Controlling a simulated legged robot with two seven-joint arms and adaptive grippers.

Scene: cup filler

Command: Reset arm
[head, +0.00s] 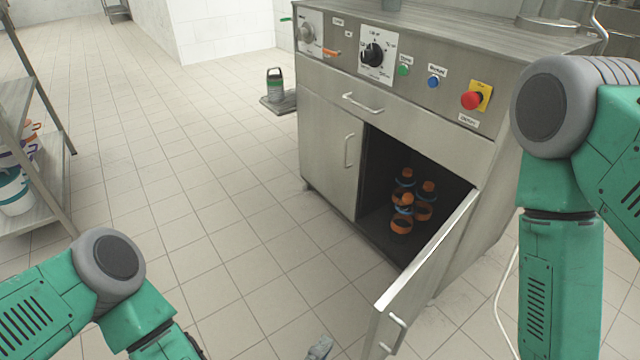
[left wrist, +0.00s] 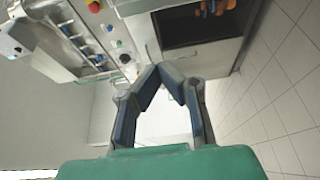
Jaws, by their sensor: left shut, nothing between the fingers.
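My left arm comes in at the lower left of the head view. Its gripper (head: 320,348) barely shows as a grey tip at the bottom edge, over the floor in front of the open cabinet door. In the left wrist view the left gripper's fingers (left wrist: 160,70) angle together at their tips, with nothing between them. The cabinet shows beyond them. My right arm hangs down at the right of the head view, and its gripper is out of frame.
The steel cabinet (head: 410,110) has knobs, buttons and a red emergency stop (head: 471,100). Its right door (head: 425,270) stands open, with several orange-capped bottles (head: 402,205) inside. A shelf (head: 40,195) stands at left. Tiled floor (head: 180,170) lies clear.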

